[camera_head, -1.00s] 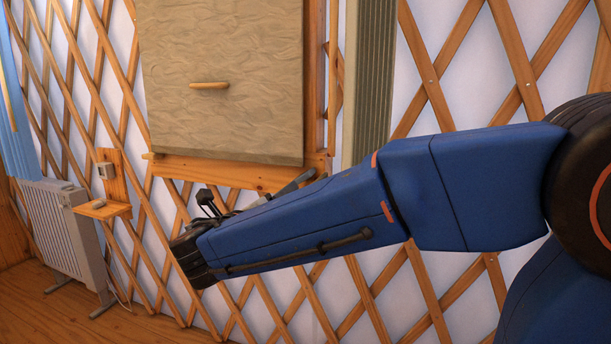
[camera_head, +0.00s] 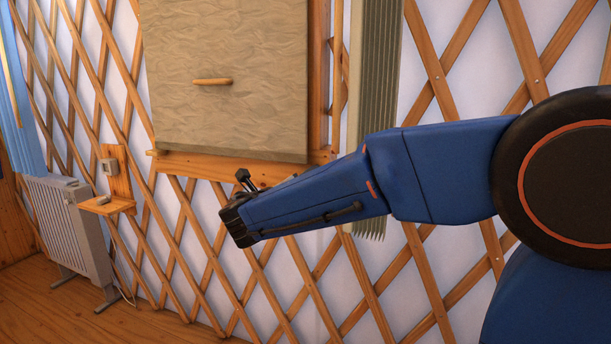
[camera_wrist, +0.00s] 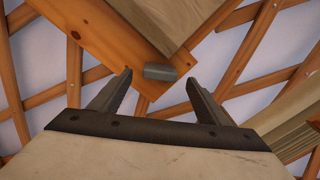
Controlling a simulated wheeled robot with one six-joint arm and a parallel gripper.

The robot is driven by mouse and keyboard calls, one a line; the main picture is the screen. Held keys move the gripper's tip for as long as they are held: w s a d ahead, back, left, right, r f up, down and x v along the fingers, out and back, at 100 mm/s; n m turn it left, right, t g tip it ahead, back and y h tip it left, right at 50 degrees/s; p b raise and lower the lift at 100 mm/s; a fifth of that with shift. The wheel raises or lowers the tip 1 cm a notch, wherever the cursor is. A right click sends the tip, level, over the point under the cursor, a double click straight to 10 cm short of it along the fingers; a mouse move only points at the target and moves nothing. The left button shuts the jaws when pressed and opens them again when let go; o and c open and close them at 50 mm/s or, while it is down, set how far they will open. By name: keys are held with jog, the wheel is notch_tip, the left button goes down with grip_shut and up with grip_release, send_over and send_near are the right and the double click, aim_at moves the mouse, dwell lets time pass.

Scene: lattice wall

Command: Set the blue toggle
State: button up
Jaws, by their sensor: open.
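I cannot make out a blue toggle in either view. A small pale box (camera_head: 109,166) is fixed to an upright wooden board on the wall at the left, above a small wooden shelf (camera_head: 106,206). My gripper (camera_head: 236,208) is below the covered panel's lower edge, well to the right of the shelf. In the wrist view my gripper (camera_wrist: 158,84) is open, its two fingers apart. A small grey block (camera_wrist: 160,72) appears between the fingertips, against orange wood; I cannot tell its distance. Nothing is held.
A beige covered panel (camera_head: 228,110) with a wooden peg handle (camera_head: 212,82) hangs on the lattice wall. A white radiator (camera_head: 68,230) stands at the left below a blue curtain (camera_head: 22,120). Pleated grey-green cloth (camera_head: 375,90) hangs right of the panel. Wooden floor lies at lower left.

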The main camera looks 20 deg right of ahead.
jog(key=shift+x, duration=3.15)
jog(key=c, duration=1.1)
jog(key=shift+r+m, duration=0.2)
jog(key=shift+m, duration=0.9)
jog(key=shift+r+m, duration=0.2)
jog(key=shift+m, duration=0.9)
jog(key=o, duration=1.1)
jog(key=shift+a, duration=0.15)
jog(key=v, duration=1.7)
jog(key=shift+s, duration=0.15)
